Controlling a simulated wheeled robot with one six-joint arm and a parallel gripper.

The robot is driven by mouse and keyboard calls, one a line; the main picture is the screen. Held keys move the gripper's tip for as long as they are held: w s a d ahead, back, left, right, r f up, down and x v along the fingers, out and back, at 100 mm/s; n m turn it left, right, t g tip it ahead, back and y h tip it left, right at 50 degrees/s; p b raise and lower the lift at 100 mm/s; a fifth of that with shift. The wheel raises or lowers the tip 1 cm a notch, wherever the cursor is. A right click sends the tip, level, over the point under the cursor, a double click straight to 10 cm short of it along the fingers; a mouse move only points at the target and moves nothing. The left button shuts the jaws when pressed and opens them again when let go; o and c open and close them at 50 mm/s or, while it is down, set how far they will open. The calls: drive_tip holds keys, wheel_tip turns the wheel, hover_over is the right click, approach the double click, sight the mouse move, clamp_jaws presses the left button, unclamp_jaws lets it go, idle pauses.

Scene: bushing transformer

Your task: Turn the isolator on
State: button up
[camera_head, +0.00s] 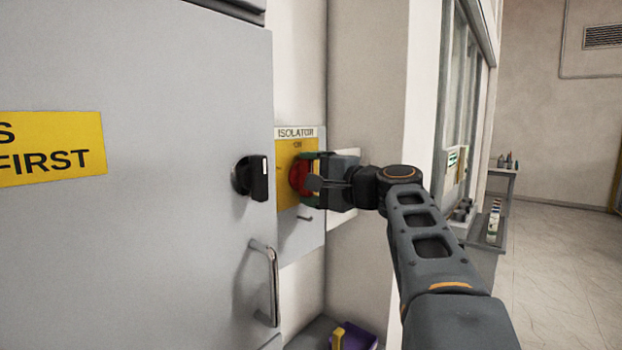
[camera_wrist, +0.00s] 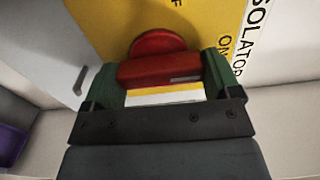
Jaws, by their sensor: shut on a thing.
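The isolator (camera_head: 285,160) is a wall-mounted box with a yellow plate, labelled ISOLATOR and ON along its top. Its red rotary handle (camera_head: 298,178) sits on the yellow plate; it also shows in the wrist view (camera_wrist: 160,68). My gripper (camera_head: 312,180) reaches it from the right, and its green fingers are shut on the handle's red bar. In the wrist view my gripper (camera_wrist: 168,80) has one green finger on each side of the bar. The plate's lettering appears turned sideways there, with ON and OFF partly visible. The fingers hide part of the handle in the head view.
A grey cabinet door (camera_head: 130,230) with a black knob (camera_head: 252,178) and a metal pull handle (camera_head: 270,285) stands close on the left. A purple bin (camera_head: 358,340) lies below. A bench (camera_head: 488,235) with small items and open floor are at the right.

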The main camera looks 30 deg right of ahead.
drive_tip(key=o, duration=0.8)
drive_tip(key=shift+s, duration=0.1)
drive_tip(key=b+v, duration=0.3)
drive_tip(key=v, duration=1)
drive_tip(key=shift+s+d, duration=0.2)
drive_tip(key=shift+s, duration=0.1)
drive_tip(key=shift+d, duration=0.1)
